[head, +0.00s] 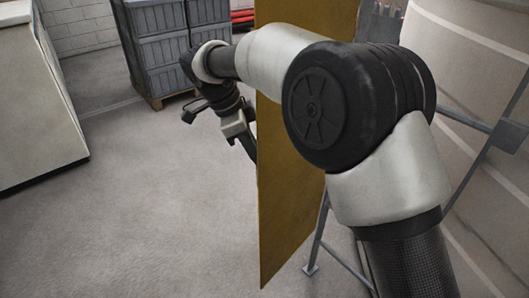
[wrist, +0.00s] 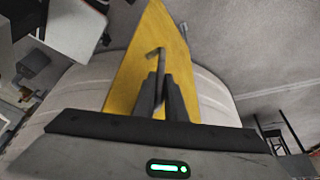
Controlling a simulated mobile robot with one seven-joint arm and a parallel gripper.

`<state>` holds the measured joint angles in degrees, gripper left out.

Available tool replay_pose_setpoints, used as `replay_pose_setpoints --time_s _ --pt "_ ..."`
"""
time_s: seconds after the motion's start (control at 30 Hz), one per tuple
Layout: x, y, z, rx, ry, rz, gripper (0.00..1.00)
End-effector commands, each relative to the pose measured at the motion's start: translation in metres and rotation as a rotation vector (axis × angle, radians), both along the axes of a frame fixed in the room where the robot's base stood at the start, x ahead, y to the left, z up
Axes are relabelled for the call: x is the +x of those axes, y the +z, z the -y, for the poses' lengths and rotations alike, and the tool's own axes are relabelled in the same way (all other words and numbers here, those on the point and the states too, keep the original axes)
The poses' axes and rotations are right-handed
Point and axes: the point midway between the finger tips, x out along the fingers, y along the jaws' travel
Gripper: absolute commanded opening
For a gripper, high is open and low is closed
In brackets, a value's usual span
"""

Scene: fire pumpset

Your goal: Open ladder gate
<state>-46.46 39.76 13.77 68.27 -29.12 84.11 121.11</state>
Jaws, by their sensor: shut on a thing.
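The ladder gate appears to be the flat yellow panel (head: 283,200), standing edge-down in the middle of the head view, partly hidden behind my arm. In the wrist view the yellow panel (wrist: 147,35) rises beyond my fingers. A thin dark bent handle (wrist: 156,56) stands out in front of it. My gripper (wrist: 161,85) is shut on this handle, with both fingers close around its lower part. In the head view my gripper (head: 246,142) is at the left side of the panel, its fingertips partly hidden by the panel edge.
Grey stacked crates (head: 163,45) stand on a wooden pallet at the back. A pale cabinet (head: 35,100) stands at the left. A large pale rounded body (head: 480,90) and grey metal struts (head: 470,175) are at the right. The floor left of the panel is clear.

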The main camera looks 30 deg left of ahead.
Motion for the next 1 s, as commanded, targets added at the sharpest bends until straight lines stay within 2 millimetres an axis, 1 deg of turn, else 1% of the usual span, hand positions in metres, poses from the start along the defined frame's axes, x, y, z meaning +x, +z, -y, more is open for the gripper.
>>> replay_pose_setpoints --time_s 0.03,0.33,0.37,0.43,0.47,0.83,0.93,1.0 --pt "0.005 0.003 0.002 0.0 -0.007 0.009 0.0" --pt "0.006 0.003 0.003 0.0 -0.007 0.01 0.0" --pt "0.006 0.003 0.003 0.0 -0.007 0.01 0.16" --pt "0.005 0.003 0.003 0.0 -0.007 0.01 0.28" --pt "0.005 0.003 0.003 0.0 -0.008 0.009 0.29" --pt "0.002 0.003 0.0 0.001 -0.003 0.005 0.29" --pt "0.001 0.01 -0.002 0.001 -0.002 0.005 0.29" --pt "-0.002 0.02 -0.006 0.002 -0.002 0.006 0.29"
